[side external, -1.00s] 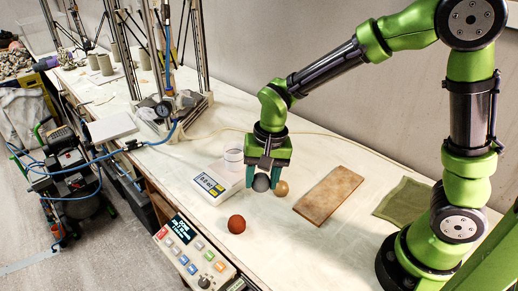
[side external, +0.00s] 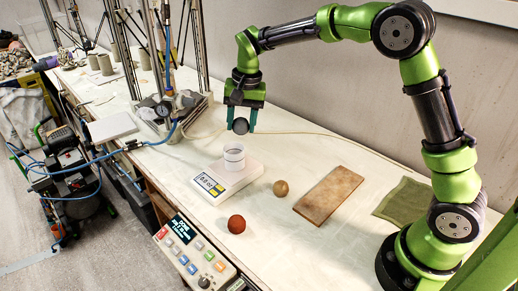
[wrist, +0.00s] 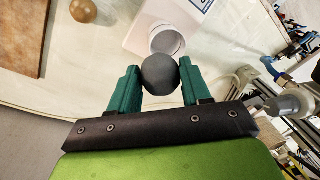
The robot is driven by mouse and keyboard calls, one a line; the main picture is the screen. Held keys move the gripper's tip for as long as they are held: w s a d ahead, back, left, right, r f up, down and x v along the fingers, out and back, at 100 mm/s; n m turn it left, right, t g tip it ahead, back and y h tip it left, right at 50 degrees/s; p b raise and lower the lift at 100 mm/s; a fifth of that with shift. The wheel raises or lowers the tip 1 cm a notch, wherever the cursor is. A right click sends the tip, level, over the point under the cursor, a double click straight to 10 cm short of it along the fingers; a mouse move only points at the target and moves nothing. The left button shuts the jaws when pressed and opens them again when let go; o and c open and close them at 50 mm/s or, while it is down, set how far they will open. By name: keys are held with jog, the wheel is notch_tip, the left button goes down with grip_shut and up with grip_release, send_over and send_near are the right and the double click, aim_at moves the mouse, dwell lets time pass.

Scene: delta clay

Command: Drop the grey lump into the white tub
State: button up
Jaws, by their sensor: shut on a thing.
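The grey lump (side external: 240,126) is a dark ball held between the green fingers of my gripper (side external: 240,122). In the wrist view the lump (wrist: 160,73) sits between both fingertips of my gripper (wrist: 157,80). The white tub (side external: 234,160) stands upright on a scale (side external: 222,184). In the side view the lump is raised above the tub, close over its rim. In the wrist view the tub (wrist: 167,38) shows just beyond the lump, partly hidden by it. I cannot see into its bottom.
A reddish-brown ball (side external: 236,224) and a tan ball (side external: 281,188) lie on the white table. A brown board (side external: 329,193) and a green cloth (side external: 405,201) lie to the right. A metal-rod frame with a blue hose (side external: 172,125) stands behind left. A button panel (side external: 190,255) is at the front edge.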

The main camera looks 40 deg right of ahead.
jog(key=r, duration=0.1)
jog(key=w+r, duration=0.1)
jog(key=r, duration=0.1)
jog(key=w+d+r, duration=0.1)
jog(key=shift+w+r, duration=0.15)
jog(key=shift+w, duration=0.1)
jog(key=shift+s+a+r+n, duration=0.1)
jog(key=shift+r+n, duration=0.05)
jog(key=shift+n, duration=0.15)
jog(key=shift+s+f, duration=0.15)
jog(key=shift+f, duration=0.15)
jog(key=shift+a+f, duration=0.1)
jog(key=shift+f, duration=2.65)
jog(key=o, duration=1.2)
jog(key=shift+c, duration=0.2)
notch_tip(320, 180, up, 17)
jog(key=s+d, duration=0.1)
jog(key=shift+s+d, duration=0.25)
jog(key=shift+d, duration=0.15)
